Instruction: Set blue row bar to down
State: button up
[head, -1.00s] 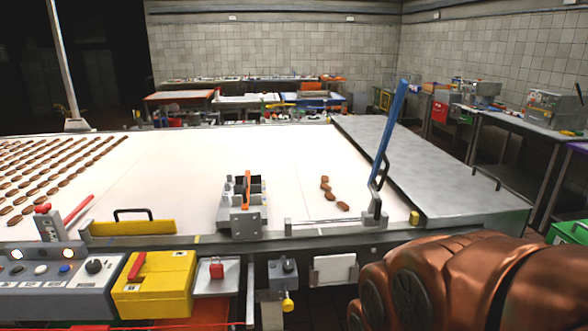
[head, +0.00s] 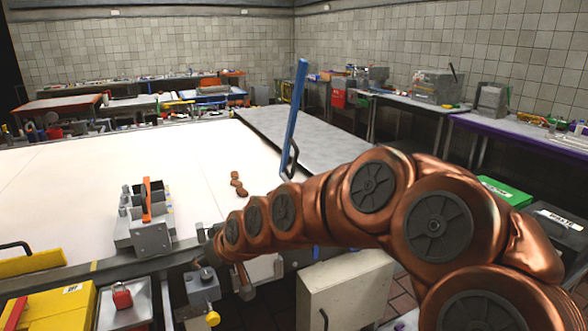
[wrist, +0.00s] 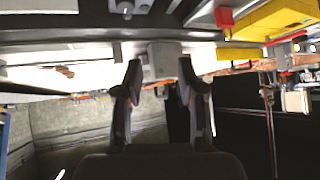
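The blue row bar (head: 296,110) stands raised, tilted slightly to the right at its top, at the right side of the white belt.
A grey bracket with an orange handle (head: 146,200) stands left of my arm's end. The white belt (head: 90,165) is mostly clear, with a few brown biscuits (head: 237,182). A grey metal cover (head: 325,140) lies beyond the bar. A yellow box (head: 55,308) is at front left.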

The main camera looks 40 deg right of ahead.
jog(key=w+d+r+m+t+h, duration=0.25)
jog(key=w+d, duration=0.25)
jog(key=d, duration=0.4)
jog(key=m+t+h+b, duration=0.2)
jog(key=m+t+h, duration=0.2)
jog(key=h, duration=0.4)
send_near(295, 164)
jog(key=x, duration=0.3)
jog(key=shift+p+x, duration=1.05)
jog(key=shift+x, duration=2.85)
grip_shut()
